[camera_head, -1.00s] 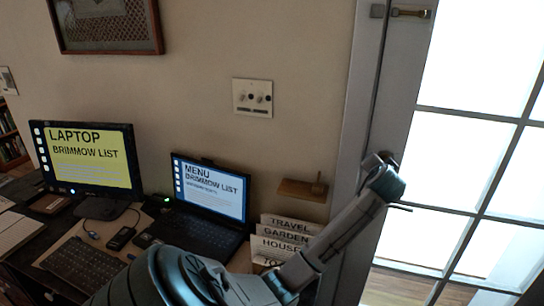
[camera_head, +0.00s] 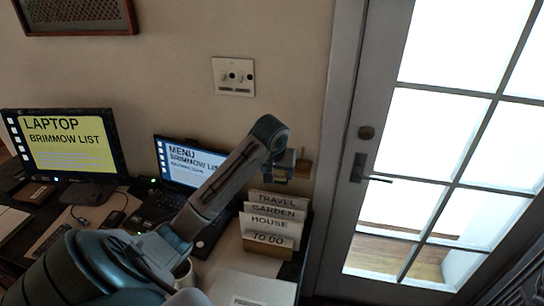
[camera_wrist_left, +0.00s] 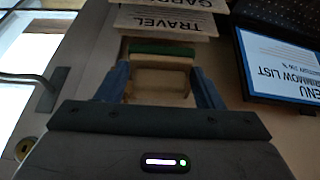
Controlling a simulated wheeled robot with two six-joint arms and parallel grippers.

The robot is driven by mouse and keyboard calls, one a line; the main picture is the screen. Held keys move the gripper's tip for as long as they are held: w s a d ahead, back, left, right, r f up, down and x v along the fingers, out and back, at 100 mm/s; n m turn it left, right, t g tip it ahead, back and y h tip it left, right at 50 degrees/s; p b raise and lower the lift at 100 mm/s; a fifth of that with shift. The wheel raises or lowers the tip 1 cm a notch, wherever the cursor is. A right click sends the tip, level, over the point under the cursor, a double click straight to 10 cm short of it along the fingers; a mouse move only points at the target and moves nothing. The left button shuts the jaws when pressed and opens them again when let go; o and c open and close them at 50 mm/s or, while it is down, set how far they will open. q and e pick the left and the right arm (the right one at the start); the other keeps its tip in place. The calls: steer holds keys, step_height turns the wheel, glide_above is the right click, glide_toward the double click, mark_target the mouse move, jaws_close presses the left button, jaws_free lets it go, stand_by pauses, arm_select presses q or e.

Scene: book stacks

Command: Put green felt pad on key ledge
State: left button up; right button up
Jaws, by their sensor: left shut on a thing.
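The small wooden key ledge (camera_head: 304,168) is on the wall beside the door frame, partly hidden behind my left gripper (camera_head: 285,168). In the left wrist view, the green felt pad (camera_wrist_left: 160,49) shows as a green strip between the blue fingertips of my left gripper (camera_wrist_left: 160,72). A tan wooden surface fills the space between the fingers below the strip; I cannot tell whether it is the ledge. The gripper is shut on the pad, close to the ledge. Contact between pad and ledge cannot be made out. My right gripper is not in view.
A holder of labelled cards (camera_head: 270,222) stands on the desk just below the gripper. A laptop (camera_head: 195,160) and a monitor (camera_head: 65,145) are to the left. A wall switch plate (camera_head: 233,76) is above. The glazed door (camera_head: 365,110) with its handle (camera_head: 376,179) is to the right.

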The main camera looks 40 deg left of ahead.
arm_select(q)
steer(key=w+a+p, duration=0.1)
steer(key=w+a, duration=0.2)
steer(key=w+a+p, duration=0.2)
steer(key=w+a, duration=0.1)
steer(key=w, duration=0.1)
steer(key=w+a+f+p, duration=0.1)
steer(key=w+a+p, duration=0.1)
steer(key=w+a, duration=0.1)
steer(key=shift+w, duration=0.3)
steer(key=shift+w+a+f, duration=0.15)
step_height(320, 180, down, 3)
steer(key=shift+r+p, duration=0.2)
steer(key=shift+p, duration=0.95)
steer(key=shift+f, duration=0.5)
steer(key=shift+f, duration=0.1)
steer(key=o, duration=0.9)
